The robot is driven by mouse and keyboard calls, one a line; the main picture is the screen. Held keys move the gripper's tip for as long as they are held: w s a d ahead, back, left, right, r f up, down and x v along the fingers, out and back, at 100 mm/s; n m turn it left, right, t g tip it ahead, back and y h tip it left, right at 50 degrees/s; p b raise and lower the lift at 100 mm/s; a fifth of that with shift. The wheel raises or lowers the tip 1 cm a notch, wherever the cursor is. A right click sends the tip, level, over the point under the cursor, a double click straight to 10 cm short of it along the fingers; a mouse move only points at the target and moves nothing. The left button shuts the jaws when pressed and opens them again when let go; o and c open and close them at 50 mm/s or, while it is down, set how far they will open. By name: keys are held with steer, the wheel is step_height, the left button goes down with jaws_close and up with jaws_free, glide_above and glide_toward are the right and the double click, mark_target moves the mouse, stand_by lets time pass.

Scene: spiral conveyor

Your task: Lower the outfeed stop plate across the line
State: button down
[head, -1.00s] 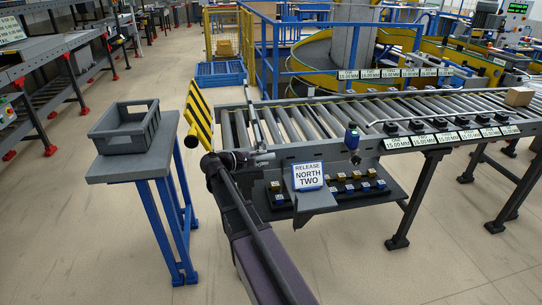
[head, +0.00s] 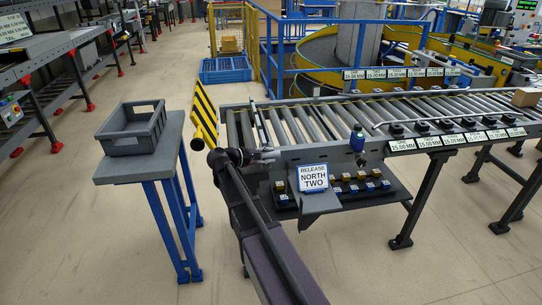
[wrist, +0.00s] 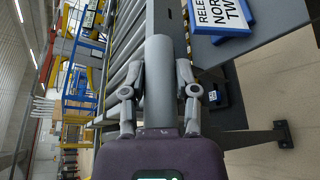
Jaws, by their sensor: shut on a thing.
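The outfeed stop plate (head: 205,115), striped yellow and black, stands raised and slanted at the left end of the roller conveyor (head: 300,125). My gripper (head: 264,155) is at the conveyor's near left corner, right of the plate. In the wrist view my gripper (wrist: 158,85) has its two fingers closed on either side of a thick grey round bar (wrist: 159,60). I cannot tell how that bar joins the plate. My arm hides part of the corner in the head view.
A grey bin (head: 132,130) sits on a blue-legged stand (head: 165,165) left of the plate. A "RELEASE NORTH TWO" sign (head: 313,178) and a shelf of small coloured blocks (head: 358,185) are right of my gripper. A cardboard box (head: 526,97) rests on the far rollers. Floor between stand and conveyor is clear.

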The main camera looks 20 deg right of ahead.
steer(key=shift+w+a, duration=0.1)
steer(key=shift+a, duration=0.1)
steer(key=c, duration=0.7)
jaws_free()
steer(key=shift+o, duration=0.2)
steer(key=shift+a, duration=0.15)
steer(key=shift+d, duration=0.2)
steer(key=shift+r, duration=0.15)
